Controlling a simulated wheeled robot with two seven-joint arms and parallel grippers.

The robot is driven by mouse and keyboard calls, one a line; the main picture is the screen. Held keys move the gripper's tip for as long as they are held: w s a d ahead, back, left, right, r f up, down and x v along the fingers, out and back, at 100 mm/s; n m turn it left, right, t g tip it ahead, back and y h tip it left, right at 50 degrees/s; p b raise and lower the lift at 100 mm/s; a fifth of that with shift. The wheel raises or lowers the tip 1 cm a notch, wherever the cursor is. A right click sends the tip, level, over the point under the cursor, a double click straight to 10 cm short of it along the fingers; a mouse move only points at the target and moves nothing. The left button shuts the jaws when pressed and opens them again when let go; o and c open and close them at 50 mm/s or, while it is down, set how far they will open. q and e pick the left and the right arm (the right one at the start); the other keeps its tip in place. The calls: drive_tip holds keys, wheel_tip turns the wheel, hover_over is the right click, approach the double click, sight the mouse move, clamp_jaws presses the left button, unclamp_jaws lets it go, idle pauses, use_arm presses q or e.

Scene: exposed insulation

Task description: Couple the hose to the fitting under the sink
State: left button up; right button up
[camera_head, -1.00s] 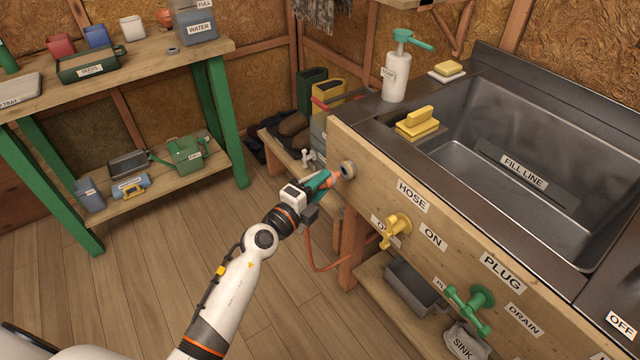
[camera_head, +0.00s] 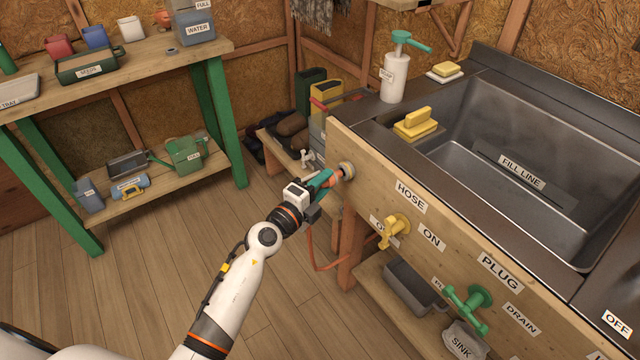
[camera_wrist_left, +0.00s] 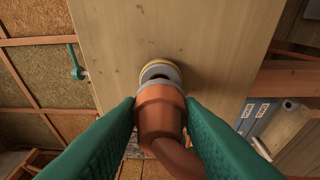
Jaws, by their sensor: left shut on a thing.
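My left gripper (camera_head: 328,182) is at the wooden front panel below the sink, left of the HOSE label. It is shut on the orange-brown hose end (camera_wrist_left: 160,108), which shows between the green fingers in the left wrist view. The round fitting (camera_head: 347,170) sticks out of the panel, and its grey and yellow ring (camera_wrist_left: 160,70) lies straight ahead of the hose end. The hose end meets or overlaps the fitting's near edge in the wrist view; I cannot tell how far it is seated. The orange hose (camera_head: 312,250) hangs below. My right gripper is not in view.
A yellow valve handle (camera_head: 394,230) and a green one (camera_head: 468,308) stick out of the panel to the right. The metal sink (camera_head: 560,200) is above. A low wooden shelf stands behind the gripper. The floor (camera_head: 170,270) at the left is clear.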

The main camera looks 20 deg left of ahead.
use_arm(q)
drive_tip(key=shift+w+d, duration=0.65)
drive_tip(key=shift+w, duration=0.25)
idle(0.3)
drive_tip(key=o, duration=1.1)
drive_tip(key=shift+o, duration=0.2)
drive_tip(key=shift+f, duration=0.1)
